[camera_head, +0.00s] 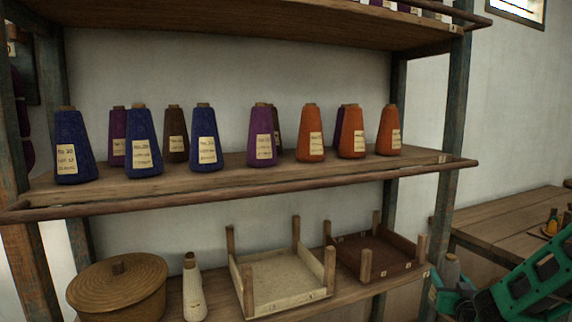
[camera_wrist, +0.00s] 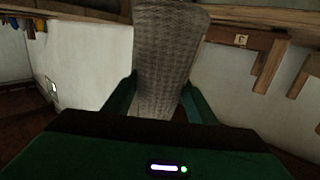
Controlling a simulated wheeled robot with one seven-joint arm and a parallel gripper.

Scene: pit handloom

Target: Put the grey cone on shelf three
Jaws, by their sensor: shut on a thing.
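The grey cone (camera_head: 451,268) is in my gripper (camera_head: 453,288) at the lower right of the head view, in front of the rack's right post. In the wrist view the grey cone (camera_wrist: 168,60) stands between the two green fingers of my gripper (camera_wrist: 160,98), which is shut on it. The cone's lower part is hidden by my gripper in the head view. A shelf (camera_head: 225,178) bears a row of blue, purple, brown and orange cones. A lower shelf (camera_head: 330,300) bears trays. A small tag (camera_wrist: 240,41) shows on wood in the wrist view; its mark is doubtful.
A lidded basket (camera_head: 118,285), a pale bottle-like cone (camera_head: 194,290), a light tray (camera_head: 247,290) and a dark tray (camera_head: 345,262) fill much of the lower shelf. A rail (camera_head: 240,195) runs along the cone shelf's front. A wooden table (camera_head: 500,225) stands at right.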

